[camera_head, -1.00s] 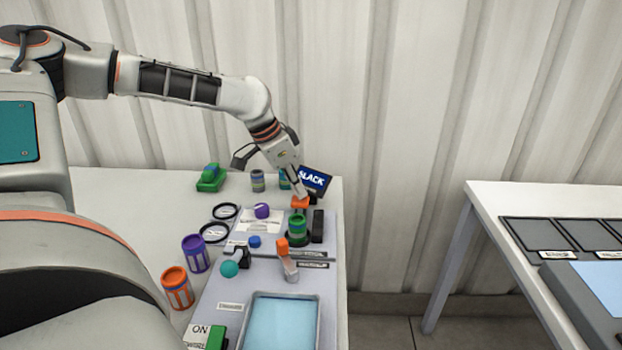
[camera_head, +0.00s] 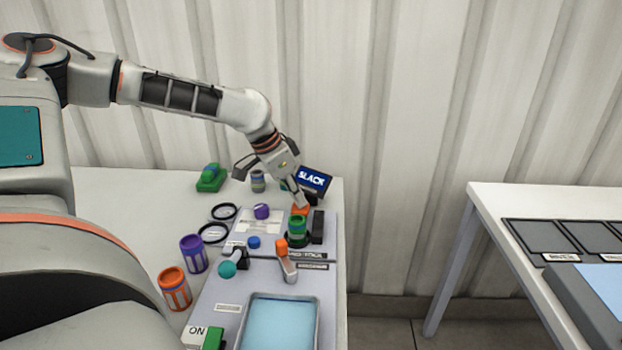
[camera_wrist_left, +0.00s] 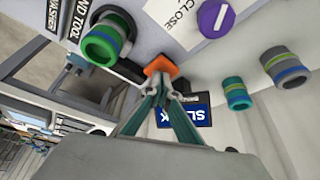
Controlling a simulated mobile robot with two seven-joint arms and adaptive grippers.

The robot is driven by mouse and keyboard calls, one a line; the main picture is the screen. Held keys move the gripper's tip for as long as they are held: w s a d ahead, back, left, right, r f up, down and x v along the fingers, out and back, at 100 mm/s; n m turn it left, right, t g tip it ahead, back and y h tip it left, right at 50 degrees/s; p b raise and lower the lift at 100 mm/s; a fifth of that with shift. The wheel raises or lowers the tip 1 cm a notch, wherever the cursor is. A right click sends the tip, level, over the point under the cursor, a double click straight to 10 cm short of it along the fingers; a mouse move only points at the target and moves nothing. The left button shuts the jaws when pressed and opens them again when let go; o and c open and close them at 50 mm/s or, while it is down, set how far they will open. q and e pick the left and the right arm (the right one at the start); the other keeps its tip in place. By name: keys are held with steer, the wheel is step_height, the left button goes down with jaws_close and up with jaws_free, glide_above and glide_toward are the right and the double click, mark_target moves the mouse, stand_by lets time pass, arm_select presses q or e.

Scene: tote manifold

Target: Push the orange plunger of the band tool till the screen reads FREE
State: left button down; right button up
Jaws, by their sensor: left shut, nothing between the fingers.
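The orange plunger (camera_head: 299,210) stands at the back right of the grey panel, behind a green ringed cylinder (camera_head: 297,228). My left gripper (camera_head: 302,203) is shut and empty, pointing down with its fingertips at the plunger's top. In the left wrist view the shut fingertips (camera_wrist_left: 162,88) lie right at the orange plunger (camera_wrist_left: 160,66) and seem to touch it; the exact contact is hidden. The dark blue screen (camera_head: 314,179) behind the gripper reads SLACK. The screen (camera_wrist_left: 188,117) is partly covered by the fingers in the wrist view. My right gripper is not in view.
A black block (camera_head: 318,227) stands right of the green cylinder. An orange-topped lever (camera_head: 282,247), blue knob (camera_head: 254,242) and purple knob (camera_head: 262,211) are nearby on the panel. Purple (camera_head: 193,254) and orange (camera_head: 174,288) cans stand at left.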

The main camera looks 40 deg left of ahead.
arm_select(q)
steer(key=shift+r+p, duration=0.65)
steer(key=shift+r, duration=1.25)
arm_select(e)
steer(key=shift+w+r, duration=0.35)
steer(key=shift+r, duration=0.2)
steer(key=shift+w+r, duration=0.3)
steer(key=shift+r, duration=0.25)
arm_select(q)
steer(key=shift+f, duration=0.1)
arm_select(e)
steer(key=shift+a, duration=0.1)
